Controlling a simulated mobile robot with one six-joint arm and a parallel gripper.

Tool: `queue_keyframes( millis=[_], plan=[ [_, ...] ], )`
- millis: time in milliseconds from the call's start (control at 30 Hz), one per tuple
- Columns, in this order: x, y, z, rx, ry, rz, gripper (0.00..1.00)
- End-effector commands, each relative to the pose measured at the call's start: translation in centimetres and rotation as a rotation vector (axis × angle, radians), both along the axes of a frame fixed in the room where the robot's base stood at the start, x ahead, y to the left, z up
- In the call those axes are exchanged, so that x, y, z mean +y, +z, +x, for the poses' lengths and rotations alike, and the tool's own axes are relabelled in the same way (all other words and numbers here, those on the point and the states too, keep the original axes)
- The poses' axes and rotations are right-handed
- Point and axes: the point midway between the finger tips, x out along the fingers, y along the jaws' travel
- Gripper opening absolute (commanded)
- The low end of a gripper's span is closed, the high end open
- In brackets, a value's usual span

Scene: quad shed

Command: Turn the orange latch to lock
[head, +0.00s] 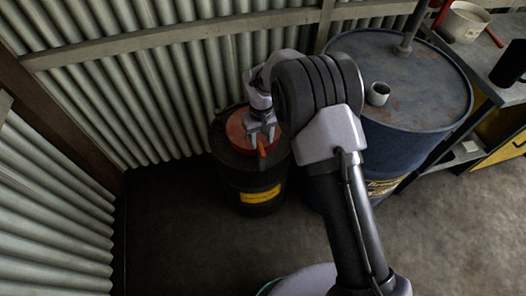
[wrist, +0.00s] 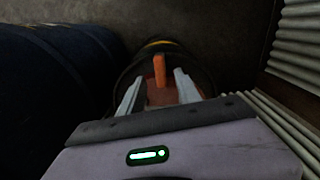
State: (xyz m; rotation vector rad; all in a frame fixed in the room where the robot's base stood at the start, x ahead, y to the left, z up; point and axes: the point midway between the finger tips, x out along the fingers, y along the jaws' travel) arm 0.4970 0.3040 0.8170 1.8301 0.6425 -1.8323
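The orange latch (wrist: 159,71) shows in the wrist view as a narrow upright bar, between the two fingertips in the picture. It also shows in the head view (head: 262,152) at the front of the red lid (head: 238,128) of a small dark drum (head: 250,181) with a yellow label. My gripper (head: 262,134) is above the lid, pointing down at the latch. In the wrist view its two fingers (wrist: 157,92) are apart, with gaps on both sides of the latch. Whether a finger touches the latch I cannot tell. My arm hides part of the lid.
A workbench (head: 490,60) with a pot (head: 462,22) is at the far right. Corrugated walls (head: 165,90) close in behind and left. The floor (head: 180,245) in front is clear.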

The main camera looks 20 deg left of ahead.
Motion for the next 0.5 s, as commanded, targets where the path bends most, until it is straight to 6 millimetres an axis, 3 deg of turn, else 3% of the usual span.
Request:
queue_keyframes(
  millis=[33,200,500],
  plan=[
    [0.0,-1.9,0.0,0.002,-0.001,0.0,0.4],
    [0.0,-5.4,0.0,0.0,0.0,0.0,0.4],
    [0.0,-6.7,0.0,-0.001,-0.001,0.001,0.4]
  ],
)
